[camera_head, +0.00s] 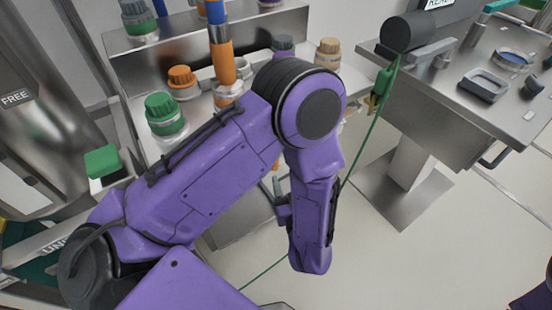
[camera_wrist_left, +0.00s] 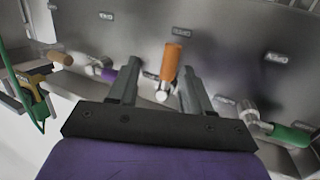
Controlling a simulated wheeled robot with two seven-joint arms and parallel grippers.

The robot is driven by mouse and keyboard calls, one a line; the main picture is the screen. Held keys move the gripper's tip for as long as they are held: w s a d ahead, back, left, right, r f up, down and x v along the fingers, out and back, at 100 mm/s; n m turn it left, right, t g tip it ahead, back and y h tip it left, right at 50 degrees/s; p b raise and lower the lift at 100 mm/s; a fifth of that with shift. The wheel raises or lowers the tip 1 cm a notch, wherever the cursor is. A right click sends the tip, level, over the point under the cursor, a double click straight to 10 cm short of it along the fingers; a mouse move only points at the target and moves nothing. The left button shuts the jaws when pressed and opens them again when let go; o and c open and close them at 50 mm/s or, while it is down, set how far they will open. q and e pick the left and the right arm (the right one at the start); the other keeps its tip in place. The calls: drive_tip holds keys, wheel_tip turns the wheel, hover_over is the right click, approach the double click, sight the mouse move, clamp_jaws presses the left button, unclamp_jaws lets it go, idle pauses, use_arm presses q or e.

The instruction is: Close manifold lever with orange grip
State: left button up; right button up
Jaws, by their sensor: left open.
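The lever with the orange grip (camera_wrist_left: 171,61) shows in the left wrist view, standing out from a grey metal panel, with a bright metal end below the grip. My left gripper (camera_wrist_left: 160,82) is open, its two grey fingers apart on either side of the orange grip in the picture. I cannot tell whether either finger touches it. In the head view my purple left arm hides most of the manifold front; a small part of the left gripper (camera_head: 279,187) shows beside the forearm. My right gripper is out of view.
In the left wrist view, a purple grip (camera_wrist_left: 101,72) and a tan grip (camera_wrist_left: 60,57) lie left, a green grip (camera_wrist_left: 291,135) right. The head view shows capped green (camera_head: 164,112) and orange (camera_head: 182,80) fittings and a steel table (camera_head: 440,115). A green cord hangs near my arm.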

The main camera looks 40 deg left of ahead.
use_arm(q)
drive_tip(key=w+a+r+y, duration=0.1)
drive_tip(key=a, duration=0.1)
drive_tip(key=w+a+r+n+g+y, duration=0.1)
drive_tip(key=a, duration=0.1)
drive_tip(key=w+a+r+n, duration=0.1)
drive_tip(key=w+a, duration=0.1)
drive_tip(key=shift+a+y, duration=0.4)
drive_tip(key=shift+r, duration=0.1)
clamp_jaws()
